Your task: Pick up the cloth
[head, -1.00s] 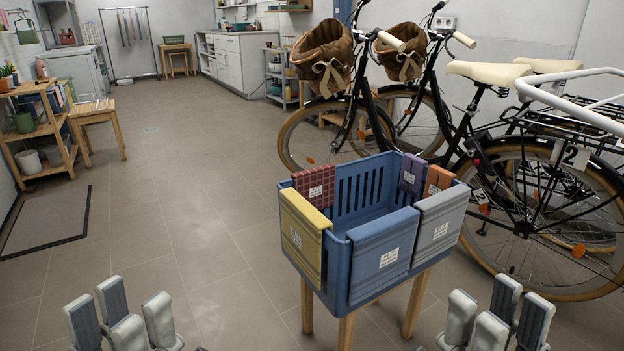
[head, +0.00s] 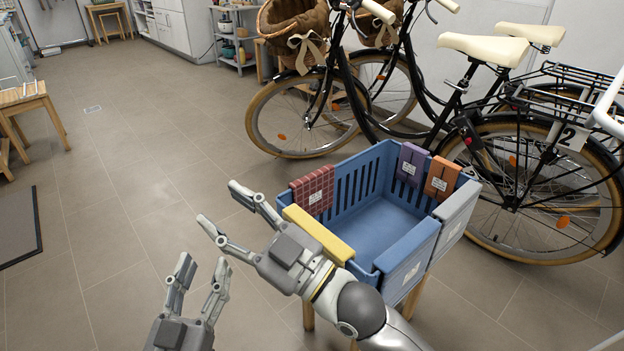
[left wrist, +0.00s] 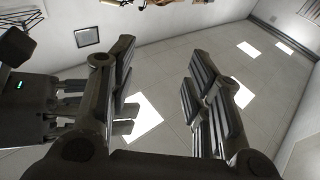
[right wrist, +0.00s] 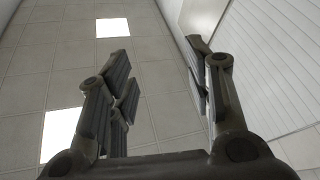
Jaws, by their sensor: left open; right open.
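Several folded cloths hang over the rim of a blue slatted crate (head: 352,188) in the head view. They are a red checked cloth (head: 313,190), a purple one (head: 411,163), an orange one (head: 442,178), a yellow one (head: 318,232), a blue one (head: 408,262) and a grey one (head: 457,215). I cannot tell which one is meant. My right gripper (head: 219,203) is open and empty left of the crate; its arm crosses in front of the yellow cloth and hides part of it. My left gripper (head: 204,262) is open and empty, lower down and left of the crate.
The crate stands on wooden legs, and its inside looks empty. Black bicycles (head: 470,130) stand close behind it and to its right. The tiled floor left of the crate is clear.

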